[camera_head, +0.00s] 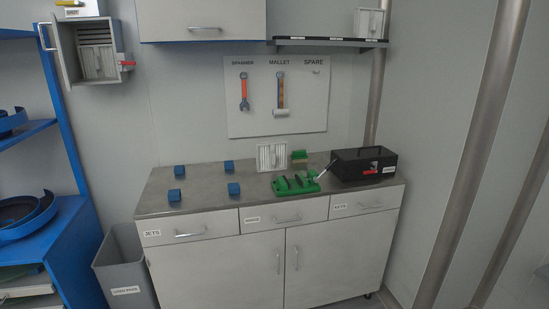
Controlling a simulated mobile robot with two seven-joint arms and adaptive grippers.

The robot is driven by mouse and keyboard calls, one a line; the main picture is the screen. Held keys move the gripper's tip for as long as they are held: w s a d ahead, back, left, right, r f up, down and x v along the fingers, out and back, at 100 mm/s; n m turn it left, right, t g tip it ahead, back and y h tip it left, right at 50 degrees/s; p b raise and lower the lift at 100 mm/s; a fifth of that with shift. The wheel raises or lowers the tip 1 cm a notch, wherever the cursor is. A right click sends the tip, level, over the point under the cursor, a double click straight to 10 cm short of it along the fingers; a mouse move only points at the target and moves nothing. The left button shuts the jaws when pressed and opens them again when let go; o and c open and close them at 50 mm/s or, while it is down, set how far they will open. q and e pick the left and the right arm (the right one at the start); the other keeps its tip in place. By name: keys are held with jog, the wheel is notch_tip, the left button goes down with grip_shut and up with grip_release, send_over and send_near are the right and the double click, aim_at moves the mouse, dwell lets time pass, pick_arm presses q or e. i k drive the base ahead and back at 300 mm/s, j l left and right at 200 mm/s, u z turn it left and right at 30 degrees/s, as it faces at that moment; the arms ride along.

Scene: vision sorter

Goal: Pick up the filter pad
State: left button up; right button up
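I cannot tell for sure which thing is the filter pad. A white slatted panel in a square frame (271,157) stands upright at the back of the counter, below the tool board. A similar pale slatted piece (369,23) stands on the shelf at the upper right. An open grey wall box (67,50) at the upper left has grey slats inside and a red handle at its right. Neither of my grippers is in view.
The grey counter (214,203) carries several blue blocks (233,190), a green rack (295,185) with dark pieces, and a black toolbox (363,166). A waste bin (125,275) stands left of the cabinet. The tool board (307,118) holds a spanner and a mallet.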

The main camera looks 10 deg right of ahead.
aim_at(272, 156)
jog(key=i+z, duration=0.2)
jog(key=z, duration=0.25)
jog(key=i+j+z, duration=0.1)
jog(key=z, duration=0.35)
jog(key=i+j+z, duration=0.2)
jog(key=z, duration=0.25)
